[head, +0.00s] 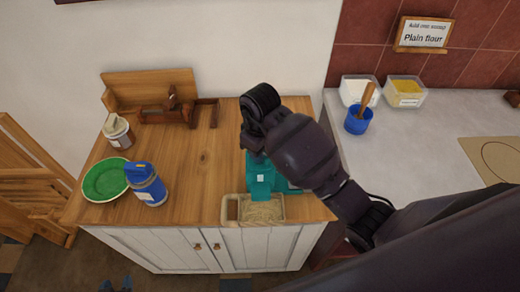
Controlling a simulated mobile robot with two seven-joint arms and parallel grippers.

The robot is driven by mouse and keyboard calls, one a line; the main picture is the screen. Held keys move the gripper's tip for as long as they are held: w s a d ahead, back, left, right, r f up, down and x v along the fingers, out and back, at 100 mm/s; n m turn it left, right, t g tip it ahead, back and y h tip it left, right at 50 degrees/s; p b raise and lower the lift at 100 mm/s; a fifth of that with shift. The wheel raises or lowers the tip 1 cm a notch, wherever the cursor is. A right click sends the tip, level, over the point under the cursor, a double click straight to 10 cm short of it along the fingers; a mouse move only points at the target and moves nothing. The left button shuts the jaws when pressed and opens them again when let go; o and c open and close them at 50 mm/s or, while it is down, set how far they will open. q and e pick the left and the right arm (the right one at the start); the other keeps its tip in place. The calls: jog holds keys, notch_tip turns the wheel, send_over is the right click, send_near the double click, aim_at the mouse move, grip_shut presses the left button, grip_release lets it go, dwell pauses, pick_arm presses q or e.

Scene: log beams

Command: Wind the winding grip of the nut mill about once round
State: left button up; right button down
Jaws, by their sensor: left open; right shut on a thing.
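The nut mill (262,187) is the teal device near the right front of the wooden cabinet top. My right arm reaches over it from the right and covers much of it. My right gripper (258,156) is at the top of the mill, pointing down, shut on what seems to be the winding grip. The grip itself is hidden behind my gripper and wrist. A pale wooden box (232,208) with light brown contents stands just in front of the mill. The tips of my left gripper (115,285) show at the bottom left edge, low, apart and empty, away from the mill.
A wooden rack (165,110) is at the back. A blue cup (358,121) and two tubs stand on the right counter. The cabinet top's middle is clear.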

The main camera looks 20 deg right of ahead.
jog(key=shift+w+r, duration=0.1)
jog(key=shift+r, duration=0.05)
jog(key=c, duration=1)
grip_release()
jog(key=shift+o, duration=0.2)
